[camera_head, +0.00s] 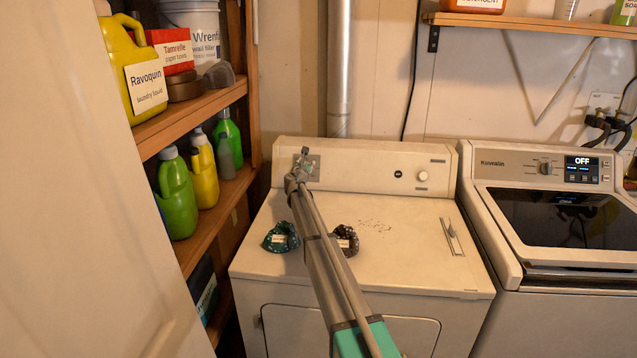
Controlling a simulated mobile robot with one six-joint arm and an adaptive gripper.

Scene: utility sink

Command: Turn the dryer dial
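The dryer (400,215) is the cream-coloured machine in the middle, with a raised control panel (360,170) along its back. At the panel's left end is a greyish patch, probably the dial's plate (314,170). My gripper (304,155) is in front of it and hides most of it. I cannot tell whether the gripper touches a dial there or whether its fingers are open or shut. Farther right on the panel are a small black button (398,174) and a round pale knob (422,176). My arm reaches over the dryer top from the front.
Two dark patterned cloth-like items, one green (281,237) and one brown (345,240), lie on the dryer top beside my arm. A washer (520,165) reading OFF stands right. Shelves (200,215) with bottles stand left. A wall shelf (530,23) hangs above right.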

